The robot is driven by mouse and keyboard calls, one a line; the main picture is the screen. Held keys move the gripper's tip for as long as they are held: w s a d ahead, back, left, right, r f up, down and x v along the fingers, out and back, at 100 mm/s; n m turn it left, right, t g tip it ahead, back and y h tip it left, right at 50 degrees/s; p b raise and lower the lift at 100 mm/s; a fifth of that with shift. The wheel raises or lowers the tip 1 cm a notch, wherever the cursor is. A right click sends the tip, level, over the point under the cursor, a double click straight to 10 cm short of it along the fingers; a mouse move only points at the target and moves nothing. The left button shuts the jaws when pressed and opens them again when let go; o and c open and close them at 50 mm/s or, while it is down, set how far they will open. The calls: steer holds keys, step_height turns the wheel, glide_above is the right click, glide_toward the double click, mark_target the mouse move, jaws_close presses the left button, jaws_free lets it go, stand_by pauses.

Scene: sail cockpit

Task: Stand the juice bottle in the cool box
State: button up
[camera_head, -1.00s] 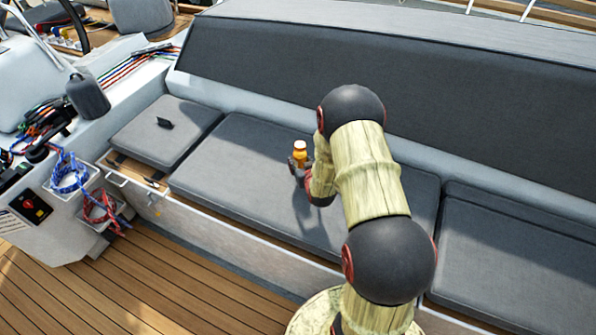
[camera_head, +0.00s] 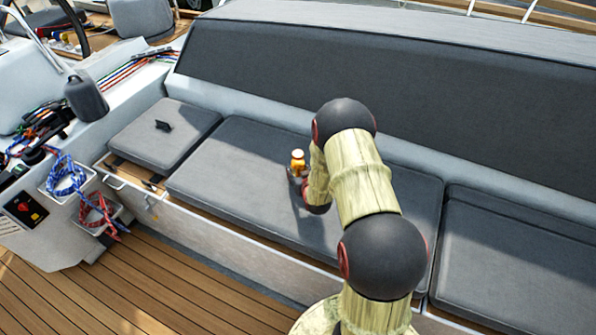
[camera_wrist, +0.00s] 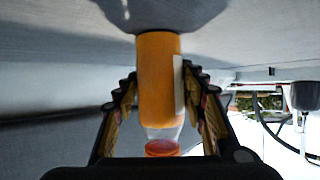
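The juice bottle (camera_head: 298,160) is small and orange with a pale label and an orange-red cap. It is upright over the middle grey seat cushion (camera_head: 240,160). In the wrist view the bottle (camera_wrist: 160,85) appears cap-down, between the fingers of my gripper (camera_wrist: 162,90). Both fingers lie close against its sides, and my gripper looks shut on it. In the head view my gripper (camera_head: 299,176) is partly hidden behind my arm. I cannot tell whether the bottle's base touches the cushion. I cannot make out an open cool box.
A smaller seat cushion (camera_head: 185,140) with a black handle (camera_head: 162,126) lies to the left, beside a latched bench front (camera_head: 150,197). Rope bins (camera_head: 70,180) stand further left. A dark backrest (camera_head: 400,105) rises behind. The cushion left of the bottle is clear.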

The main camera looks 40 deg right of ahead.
steer(key=o, duration=0.4)
